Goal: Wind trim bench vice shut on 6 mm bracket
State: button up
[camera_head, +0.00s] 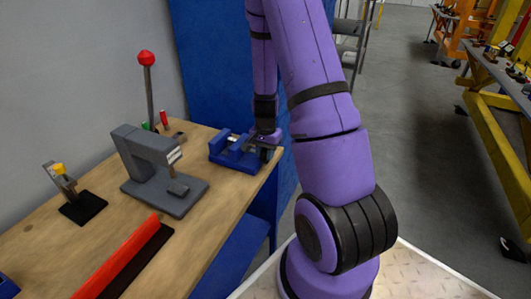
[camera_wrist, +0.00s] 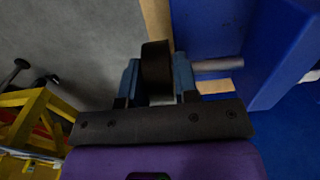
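The blue bench vice (camera_head: 228,155) stands at the right front corner of the wooden bench in the head view. A pale grey part shows between its jaws, but I cannot tell if it is the 6 mm bracket. My gripper (camera_head: 266,143) is at the vice's right end, partly hiding it. In the wrist view a thick black handle piece (camera_wrist: 156,72) sits between the two fingers of my gripper (camera_wrist: 157,85). The fingers lie close against both sides and look shut on it. A grey metal rod (camera_wrist: 217,65) runs right from there towards a large blue body (camera_wrist: 275,55).
A grey press (camera_head: 150,165) with a red-knobbed lever stands left of the vice. A yellow-topped clamp (camera_head: 75,195) and a red bar (camera_head: 118,260) are on the bench. A blue panel (camera_head: 208,60) is behind. Open floor (camera_head: 410,130) lies to the right.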

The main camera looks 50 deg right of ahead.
grip_shut()
jog(key=shift+d+y, duration=0.1)
jog(key=shift+y, duration=0.2)
jog(key=y, duration=0.2)
jog(key=g+y, duration=0.1)
jog(key=y, duration=0.1)
jog(key=shift+w+d+g, duration=0.15)
jog(key=shift+d+g, duration=0.15)
jog(key=shift+d, duration=0.05)
jog(key=y, duration=0.2)
jog(key=g+y, duration=0.2)
jog(key=y, duration=0.1)
jog(key=shift+w+d+f+y, duration=0.1)
jog(key=shift+d+f+y, duration=0.1)
jog(key=shift+d+y, duration=0.1)
jog(key=y, duration=0.2)
jog(key=g+y, duration=0.1)
jog(key=y, duration=0.1)
jog(key=shift+d+f, duration=0.15)
jog(key=shift+f, duration=0.05)
jog(key=shift+g+y, duration=0.3)
jog(key=shift+y, duration=0.1)
